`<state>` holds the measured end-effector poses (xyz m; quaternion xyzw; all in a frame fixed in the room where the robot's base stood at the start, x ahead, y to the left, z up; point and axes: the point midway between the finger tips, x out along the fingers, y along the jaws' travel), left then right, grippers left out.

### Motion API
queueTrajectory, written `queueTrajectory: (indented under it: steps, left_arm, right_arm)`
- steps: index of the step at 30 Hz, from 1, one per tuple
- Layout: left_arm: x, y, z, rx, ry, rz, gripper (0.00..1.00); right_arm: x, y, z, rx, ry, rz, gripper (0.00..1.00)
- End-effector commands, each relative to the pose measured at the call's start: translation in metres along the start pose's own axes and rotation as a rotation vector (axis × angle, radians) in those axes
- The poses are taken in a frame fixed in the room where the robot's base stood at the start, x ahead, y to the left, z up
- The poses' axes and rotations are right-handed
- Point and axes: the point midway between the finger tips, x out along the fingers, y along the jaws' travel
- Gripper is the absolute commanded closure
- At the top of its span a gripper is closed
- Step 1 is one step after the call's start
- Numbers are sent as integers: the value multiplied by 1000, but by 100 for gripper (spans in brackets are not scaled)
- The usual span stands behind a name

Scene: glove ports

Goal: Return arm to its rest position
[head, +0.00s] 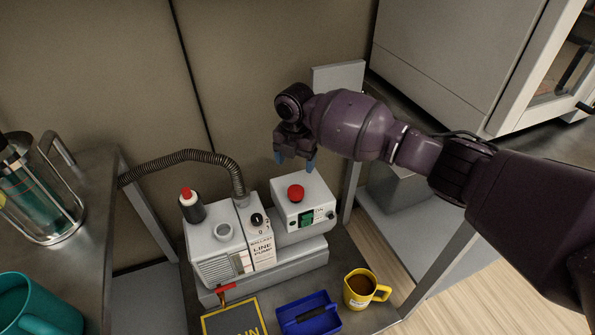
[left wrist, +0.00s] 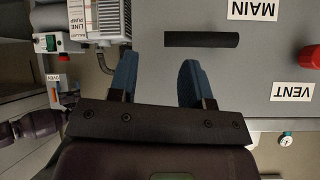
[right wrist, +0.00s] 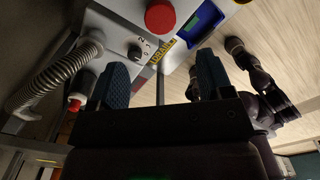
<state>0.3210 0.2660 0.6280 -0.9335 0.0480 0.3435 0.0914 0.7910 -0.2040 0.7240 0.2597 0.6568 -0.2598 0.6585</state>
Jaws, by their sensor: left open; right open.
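My right arm reaches in from the right in the head view. Its gripper (head: 295,164) is open and empty, with blue fingertips pointing down above the white box with the red button (head: 295,193). In the right wrist view, my right gripper (right wrist: 162,72) has its fingers apart, with the red button (right wrist: 160,16) beyond them. My left gripper (left wrist: 157,75) is open and empty in the left wrist view. It faces a grey panel with a black bar handle (left wrist: 201,40). The left arm is out of the head view.
The line pump (head: 225,245) stands beside the button box, with a ribbed hose (head: 190,157) arching left. A blue tray (head: 325,318) and a yellow coffee mug (head: 361,289) sit in front. A teal mug (head: 35,312) stands at left. A red handle (left wrist: 309,57) sticks out beside the VENT label.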

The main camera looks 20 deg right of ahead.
Motion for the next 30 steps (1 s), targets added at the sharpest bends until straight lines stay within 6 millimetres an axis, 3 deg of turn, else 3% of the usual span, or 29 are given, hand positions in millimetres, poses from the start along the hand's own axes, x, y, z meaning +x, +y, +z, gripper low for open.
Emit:
queueTrajectory:
  steps: [1,6,22,26,30]
  left_arm:
    - [0,0,-2,-3,3,-1,55]
    - [0,0,2,-10,-6,0,55]
    - [0,0,1,-10,-4,-1,55]
    - [-1,0,0,-10,-2,-1,55]
    - [-1,-1,-1,-10,0,-1,55]
  right_arm:
    - [-8,0,0,0,-3,2,27]
    - [-15,0,0,0,0,-1,27]
    - [-11,-1,-2,4,3,1,27]
    - [11,-5,-16,44,10,25,27]
    - [55,-15,-47,149,26,89,27]
